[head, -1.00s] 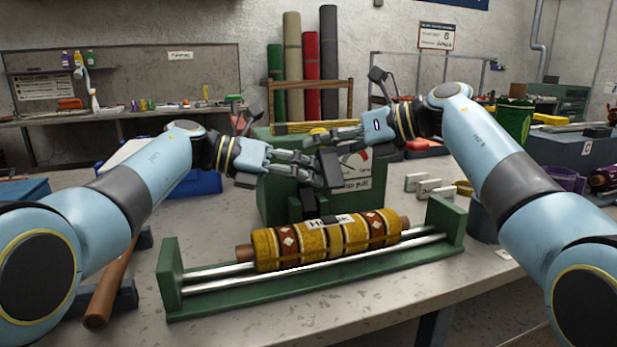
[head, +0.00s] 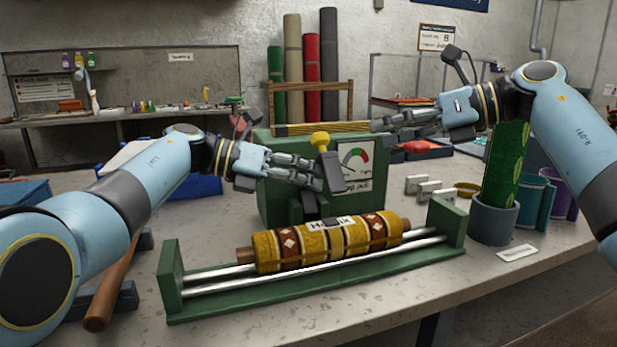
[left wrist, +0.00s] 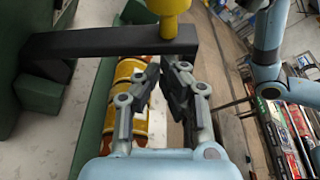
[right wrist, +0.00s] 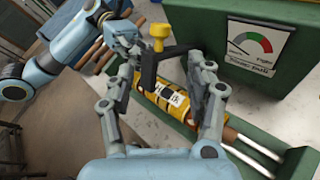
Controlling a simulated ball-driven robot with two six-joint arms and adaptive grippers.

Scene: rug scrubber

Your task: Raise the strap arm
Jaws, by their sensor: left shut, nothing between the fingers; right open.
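The strap arm (head: 331,172) is a dark bar with a yellow knob (head: 320,140), at the front of the green gauge machine (head: 280,195). The left wrist view shows the bar (left wrist: 100,45) standing out level from a green body. My left gripper (head: 322,183) is shut and empty, its tips close to the bar near the knob end; whether they touch is unclear. My right gripper (head: 376,124) is open and empty, apart to the right of the knob. The right wrist view shows the knob (right wrist: 158,36) beyond its fingers. A patterned rug roll (head: 345,238) lies below.
The roll rests on steel rails in a green cradle (head: 172,280). A grey holder (head: 493,222) with a green roll, teal and purple containers (head: 561,190) and small white cards (head: 430,190) stand right. A brown rod (head: 110,290) lies left. The table's front right is clear.

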